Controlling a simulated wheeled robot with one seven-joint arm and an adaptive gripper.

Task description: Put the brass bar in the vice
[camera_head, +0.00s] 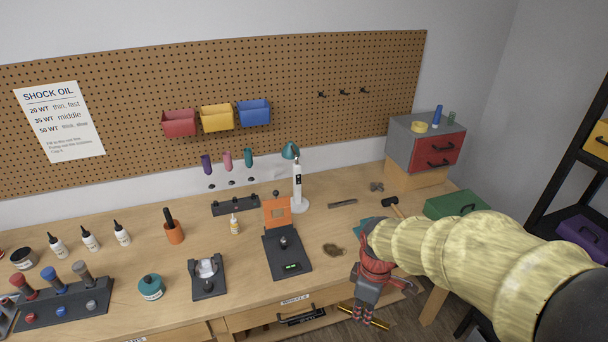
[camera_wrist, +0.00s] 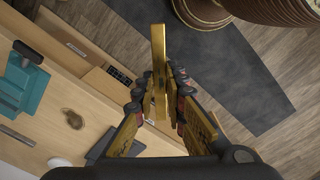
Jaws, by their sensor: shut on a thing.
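My gripper (camera_head: 364,305) is shut on the brass bar (camera_head: 378,324) and holds it in front of the bench's front edge, at the lower right in the head view. In the wrist view, the brass bar (camera_wrist: 158,65) stands out between the two fingers of my gripper (camera_wrist: 162,105). A teal block with a dark part, which looks like the vice (camera_wrist: 28,88), sits on the bench at the left edge of the wrist view. It is apart from the bar. In the head view my arm hides most of it.
A wooden bench (camera_head: 120,313) carries a black scale with an orange plate (camera_head: 277,212), a lamp (camera_head: 298,185), bottles and a screwdriver stand. A green box (camera_head: 455,203) and a grey cabinet with a red drawer (camera_head: 437,152) stand at the right. A drawer (camera_head: 265,318) is below the bench top.

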